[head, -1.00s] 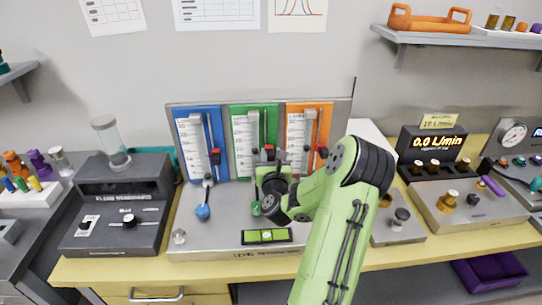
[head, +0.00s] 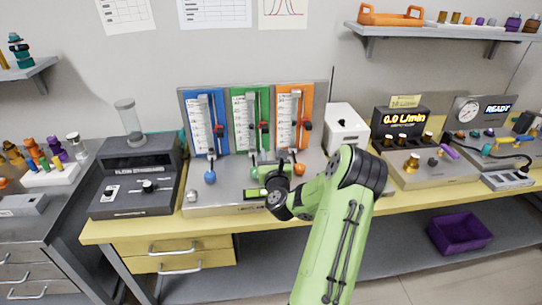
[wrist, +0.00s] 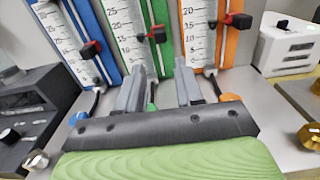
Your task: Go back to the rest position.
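My gripper (head: 268,172) is in front of the green flowmeter panel (head: 251,115), partly hidden by my wrist in the head view. In the wrist view my gripper (wrist: 162,73) has its two grey fingers apart, with nothing held between them. The green panel also shows beyond the fingers (wrist: 145,28). The blue panel (head: 205,118) stands left of it and the orange panel (head: 294,112) right. A blue knob (head: 210,177) and an orange knob (head: 299,169) sit below their panels. The green knob is mostly hidden behind my gripper.
A dark grey machine with a clear tube (head: 135,178) stands at the left. A white box (head: 346,128) and the 0.0 L/min display (head: 403,122) stand to the right. A purple bin (head: 460,233) is on the lower shelf. Bare floor shows at the lower right.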

